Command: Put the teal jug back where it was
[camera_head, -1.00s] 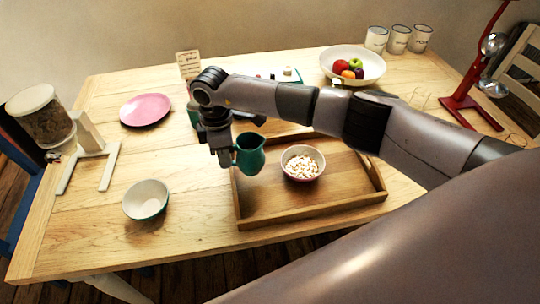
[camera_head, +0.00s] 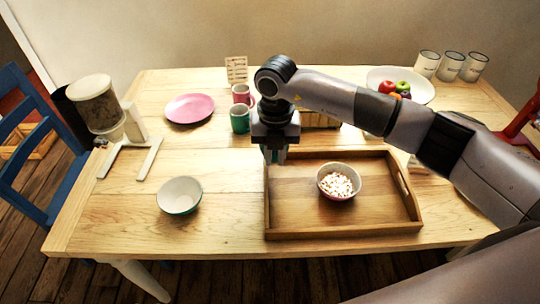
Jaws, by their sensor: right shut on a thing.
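My right gripper (camera_head: 275,156) points down over the back left corner of the wooden tray (camera_head: 345,233). It is shut on the teal jug (camera_head: 276,153), which is mostly hidden behind the fingers; only small teal patches show. I cannot tell whether the jug touches the tray or hangs above it. My left gripper is not in view.
A bowl of pale pieces (camera_head: 337,189) stands in the tray. A green mug (camera_head: 240,118) and red mug (camera_head: 242,94) stand just left of my gripper. An empty bowl (camera_head: 180,205), pink plate (camera_head: 190,108), cereal dispenser (camera_head: 96,105) and fruit bowl (camera_head: 415,84) stand around.

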